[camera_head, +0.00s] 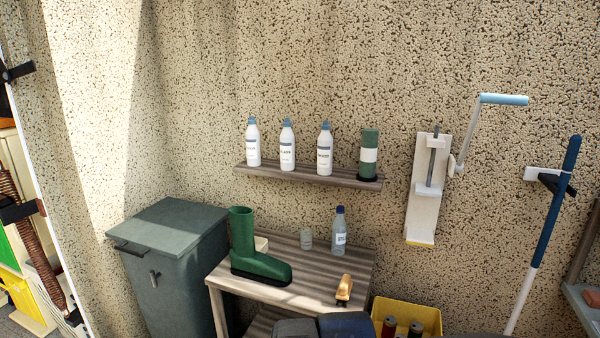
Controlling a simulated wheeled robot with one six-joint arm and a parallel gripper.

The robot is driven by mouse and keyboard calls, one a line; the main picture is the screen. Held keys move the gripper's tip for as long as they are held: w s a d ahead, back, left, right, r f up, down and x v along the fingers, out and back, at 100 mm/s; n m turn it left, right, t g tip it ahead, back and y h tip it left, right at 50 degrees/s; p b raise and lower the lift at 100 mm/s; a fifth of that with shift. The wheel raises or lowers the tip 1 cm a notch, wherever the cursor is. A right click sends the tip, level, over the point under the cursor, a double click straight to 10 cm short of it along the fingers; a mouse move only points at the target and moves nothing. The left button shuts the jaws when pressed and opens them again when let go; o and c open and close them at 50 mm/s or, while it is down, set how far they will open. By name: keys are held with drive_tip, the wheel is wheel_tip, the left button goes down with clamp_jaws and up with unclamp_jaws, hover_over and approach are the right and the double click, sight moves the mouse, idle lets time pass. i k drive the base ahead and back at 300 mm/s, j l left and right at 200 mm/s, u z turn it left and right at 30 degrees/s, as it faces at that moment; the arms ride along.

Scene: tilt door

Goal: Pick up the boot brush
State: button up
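A small tan wooden brush with a paler side, which looks like the boot brush (344,289), lies near the front right of a striped wooden table (322,296). A green rubber boot (255,255) stands upright to its left on the same table, clear of the brush. Dark rounded shapes at the bottom edge, just below the brush, look like part of my arm. They cover part of the table's front. My gripper's fingers do not show.
A grey lidded bin (172,270) is left of the table, a yellow crate (407,312) with cans right. A wall shelf (306,174) holds several bottles above. The table is bare around the brush.

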sight(344, 290)
drive_tip(key=k+j, duration=0.1)
drive_tip(key=k+l+z, duration=0.1)
drive_tip(key=k+l, duration=0.15)
drive_tip(key=i+l+u, duration=0.3)
drive_tip(key=i, duration=0.3)
drive_tip(key=i+l+u, duration=0.25)
drive_tip(key=i+l, duration=0.25)
drive_tip(key=i, duration=0.1)
